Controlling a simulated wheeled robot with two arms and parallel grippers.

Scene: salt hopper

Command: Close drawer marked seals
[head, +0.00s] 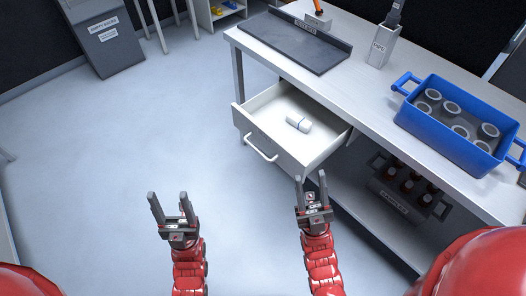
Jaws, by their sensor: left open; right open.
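A white drawer (279,154) under the workbench stands pulled out, with its front and bar handle (261,149) facing me. A small white object (298,122) lies inside it. I see no readable marking on the drawer front. My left gripper (170,206) is open and empty over the floor, to the left of and nearer than the drawer. My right gripper (311,190) is open and empty, close to the drawer's near right corner in the picture; I cannot tell whether it touches.
The workbench (367,90) carries a dark tray (294,43), a grey labelled holder (381,46) and a blue crate (458,124) of grey cylindrical parts. A lower shelf holds a dark carrier (405,190) with red-topped items. A grey bin (104,38) stands far left. Floor left of the bench is clear.

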